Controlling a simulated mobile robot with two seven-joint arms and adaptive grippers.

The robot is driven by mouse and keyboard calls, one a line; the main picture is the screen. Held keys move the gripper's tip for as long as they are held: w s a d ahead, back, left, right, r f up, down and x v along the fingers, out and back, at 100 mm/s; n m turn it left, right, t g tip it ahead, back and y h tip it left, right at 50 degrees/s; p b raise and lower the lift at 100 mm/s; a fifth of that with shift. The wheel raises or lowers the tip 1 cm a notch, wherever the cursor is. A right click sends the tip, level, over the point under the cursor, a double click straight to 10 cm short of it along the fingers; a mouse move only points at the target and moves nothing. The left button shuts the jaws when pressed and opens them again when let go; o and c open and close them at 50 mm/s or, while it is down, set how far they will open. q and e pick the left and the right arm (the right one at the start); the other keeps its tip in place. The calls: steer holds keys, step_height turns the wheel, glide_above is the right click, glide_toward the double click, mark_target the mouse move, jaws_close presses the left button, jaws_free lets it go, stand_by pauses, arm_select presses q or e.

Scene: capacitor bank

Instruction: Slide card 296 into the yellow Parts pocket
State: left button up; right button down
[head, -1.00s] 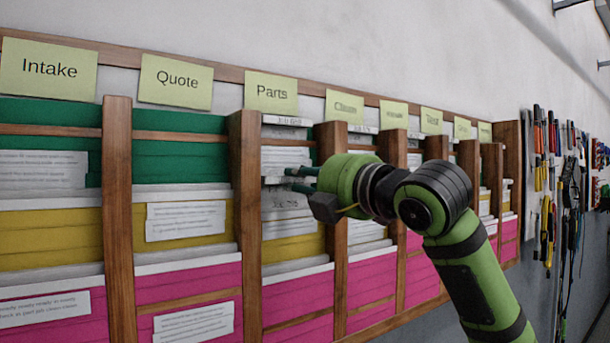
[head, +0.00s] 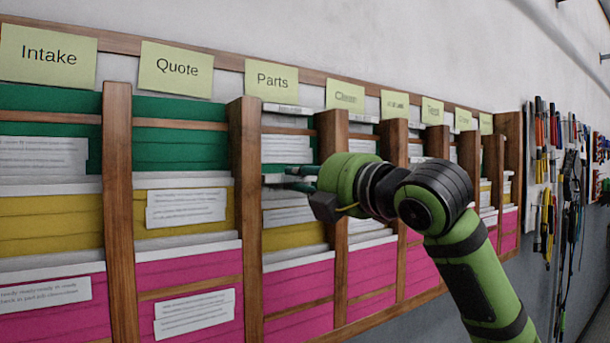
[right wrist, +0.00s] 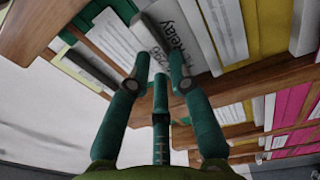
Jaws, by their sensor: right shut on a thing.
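The Parts column (head: 271,80) is the third from the left in the head view. Its yellow pocket (head: 292,238) sits between a green pocket above and a pink one below, with a white label on its front. My right gripper (head: 290,181) is at the top of this pocket, shut on a pale card (head: 280,198). The card stands low against the pocket; how deep it sits is hidden. In the right wrist view the right fingers (right wrist: 158,70) close at a white card printed "Relay" (right wrist: 170,42); its number is hard to read. My left gripper is out of view.
Wooden dividers (head: 245,210) stand close on both sides of the Parts column. Other columns, such as Quote (head: 177,68), hold green, yellow and pink pockets. Tools hang on the wall at the far right (head: 550,190). The space in front of the rack on the left is clear.

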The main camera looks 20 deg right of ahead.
steer(key=shift+f, duration=0.1)
steer(key=c, duration=1.1)
jaws_free()
steer(key=shift+o, duration=0.2)
steer(key=shift+s, duration=0.1)
